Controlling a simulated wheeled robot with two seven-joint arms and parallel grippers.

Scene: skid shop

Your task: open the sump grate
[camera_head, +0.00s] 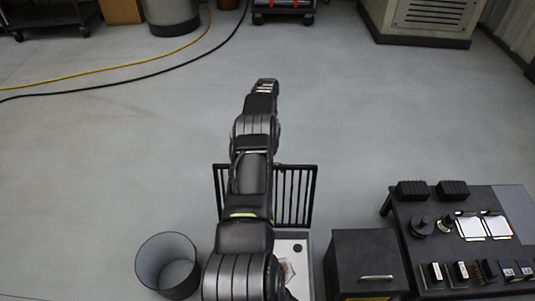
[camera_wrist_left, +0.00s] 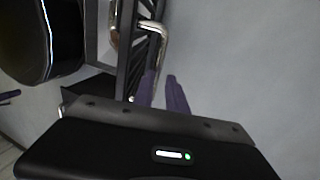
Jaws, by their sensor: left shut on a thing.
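The sump grate (camera_head: 295,190) is a black barred panel. In the head view it stands raised at the back of a pale-lined opening (camera_head: 292,248), which is partly hidden by my arm. In the left wrist view, dark bars (camera_wrist_left: 140,52) of it show beside a bent, shiny metal handle (camera_wrist_left: 153,27). My left gripper (camera_wrist_left: 162,92) has purple fingers close together at the lower end of that handle, shut on it. The exact contact is hard to see. In the head view my arm covers the grate's middle, and I cannot make out the fingertips. My right gripper is not in view.
An open dark bin (camera_head: 150,263) stands left of the opening. A black box (camera_head: 366,252) with a bright handle and a dark table (camera_head: 400,222) with small parts stand right. The floor beyond is clear up to cables (camera_head: 110,77) and carts at the back.

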